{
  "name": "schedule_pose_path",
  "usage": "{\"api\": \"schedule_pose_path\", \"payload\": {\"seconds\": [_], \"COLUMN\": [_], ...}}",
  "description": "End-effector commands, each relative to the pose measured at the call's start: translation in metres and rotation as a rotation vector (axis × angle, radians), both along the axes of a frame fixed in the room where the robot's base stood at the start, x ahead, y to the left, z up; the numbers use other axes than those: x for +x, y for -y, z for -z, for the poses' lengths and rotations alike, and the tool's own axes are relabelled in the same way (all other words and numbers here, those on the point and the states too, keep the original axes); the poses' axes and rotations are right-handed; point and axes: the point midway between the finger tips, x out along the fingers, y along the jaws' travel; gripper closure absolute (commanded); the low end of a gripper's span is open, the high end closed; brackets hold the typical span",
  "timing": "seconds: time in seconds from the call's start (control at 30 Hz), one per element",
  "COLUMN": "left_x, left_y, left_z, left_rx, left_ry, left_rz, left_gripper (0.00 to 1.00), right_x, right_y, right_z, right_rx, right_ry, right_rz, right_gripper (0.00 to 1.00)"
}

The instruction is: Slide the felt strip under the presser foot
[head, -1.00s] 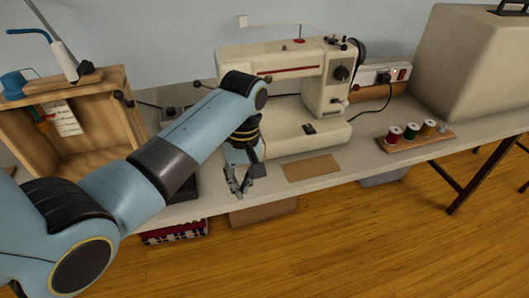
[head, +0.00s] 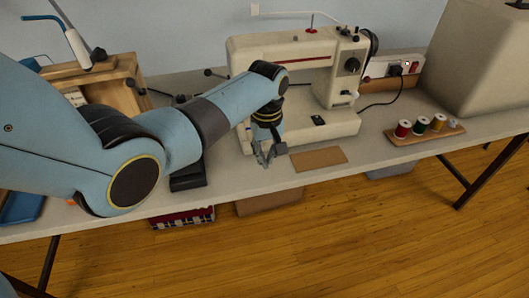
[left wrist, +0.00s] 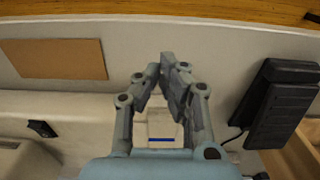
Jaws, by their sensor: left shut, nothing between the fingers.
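A flat brown rectangular piece (head: 318,159) lies on the table in front of the sewing machine (head: 320,72); it also shows in the left wrist view (left wrist: 60,58). I cannot tell if it is the felt strip. My left gripper (head: 268,160) points down near the machine bed's front left, left of the brown piece and apart from it. In the left wrist view its fingers (left wrist: 172,60) are shut and empty. A pale patch with a blue line (left wrist: 162,132) shows between the finger links. The presser foot is not visible; my left arm covers the machine's left part.
A black foot pedal (head: 188,180) lies left of the gripper. Thread spools (head: 420,126) on a wooden board (head: 450,132) stand to the right, before a large beige case (head: 475,65). A power strip (head: 392,70) is behind. A wooden box (head: 120,95) stands at left.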

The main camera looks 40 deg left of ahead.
Motion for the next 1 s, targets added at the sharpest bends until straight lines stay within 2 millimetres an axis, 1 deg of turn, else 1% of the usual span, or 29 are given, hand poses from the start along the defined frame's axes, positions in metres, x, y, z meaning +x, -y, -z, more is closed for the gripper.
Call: {"api": "schedule_pose_path", "payload": {"seconds": [0.1, 0.2, 0.57, 0.8, 1.0], "left_x": [0.006, 0.008, 0.01, 0.032, 0.034], "left_y": [-0.009, -0.012, -0.014, -0.039, -0.042], "left_z": [0.001, 0.001, 0.001, 0.004, 0.001], "left_rx": [0.001, 0.0, 0.0, 0.001, -0.001], "left_ry": [-0.004, -0.004, -0.004, -0.004, -0.005], "left_rz": [0.001, 0.001, 0.001, 0.0, 0.0], "left_gripper": [1.0, 1.0, 1.0, 1.0, 1.0], "right_x": [0.0, 0.0, 0.001, 0.001, 0.002], "right_y": [-0.004, -0.007, -0.002, 0.002, 0.002], "right_z": [0.002, 0.002, 0.002, 0.019, 0.019], "right_rx": [0.005, 0.007, 0.003, -0.002, -0.002], "right_ry": [0.0, 0.001, 0.002, 0.002, 0.003], "right_rz": [0.002, 0.002, 0.001, -0.001, -0.001], "right_gripper": [0.6, 0.6, 0.6, 0.6, 0.6]}}
